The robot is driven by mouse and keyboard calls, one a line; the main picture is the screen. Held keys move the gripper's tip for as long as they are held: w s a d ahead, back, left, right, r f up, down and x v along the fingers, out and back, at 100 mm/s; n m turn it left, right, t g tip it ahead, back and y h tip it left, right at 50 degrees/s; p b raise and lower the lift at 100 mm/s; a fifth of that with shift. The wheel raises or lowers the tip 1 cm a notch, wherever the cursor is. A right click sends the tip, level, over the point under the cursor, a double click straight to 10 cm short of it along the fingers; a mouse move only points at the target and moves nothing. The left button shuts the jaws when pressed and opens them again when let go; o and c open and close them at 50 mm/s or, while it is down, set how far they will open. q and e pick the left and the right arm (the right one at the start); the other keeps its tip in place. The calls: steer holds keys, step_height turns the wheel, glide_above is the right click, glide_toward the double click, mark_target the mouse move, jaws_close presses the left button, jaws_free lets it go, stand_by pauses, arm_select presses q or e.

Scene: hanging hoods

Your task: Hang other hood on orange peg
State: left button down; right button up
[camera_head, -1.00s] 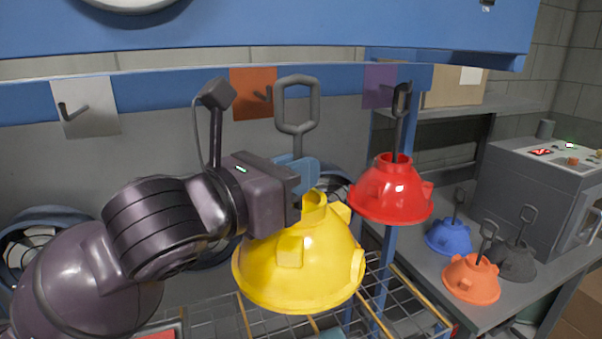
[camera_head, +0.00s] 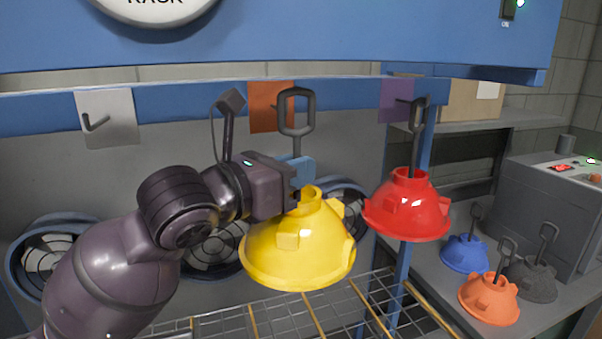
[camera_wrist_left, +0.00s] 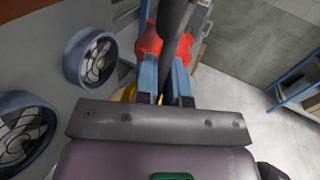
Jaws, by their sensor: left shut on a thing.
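My left gripper (camera_head: 300,178) is shut on the dark stem of the yellow hood (camera_head: 300,249), just above its dome. The hood hangs upright from the gripper, with its grey loop handle (camera_head: 296,112) standing in front of the orange plate (camera_head: 266,107). The orange peg on that plate is hidden behind the loop. I cannot tell whether the loop is around the peg. In the left wrist view the blue fingers (camera_wrist_left: 165,84) close around the dark stem, with a little yellow below. My right gripper is not in view.
A red hood (camera_head: 407,207) hangs at the purple plate (camera_head: 396,101) to the right. The white plate (camera_head: 106,119) has a bare peg. A wire shelf (camera_head: 280,318) lies below. Blue (camera_head: 464,253), orange (camera_head: 490,300) and dark grey (camera_head: 533,280) hoods stand on the right bench.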

arm_select(q)
steer(key=shift+w+a+f, duration=0.15)
steer(key=shift+w+a, duration=0.15)
steer(key=shift+w, duration=0.5)
steer(key=shift+w+a, duration=0.25)
steer(key=shift+w, duration=0.5)
steer(key=shift+w+a, duration=0.2)
steer(key=shift+w, duration=0.5)
steer(key=shift+w+a, duration=0.25)
steer(key=shift+w, duration=0.5)
stand_by(0.5)
steer(key=shift+f+b, duration=0.65)
steer(key=shift+f, duration=0.5)
stand_by(0.4)
steer(key=c, duration=1.1)
jaws_free()
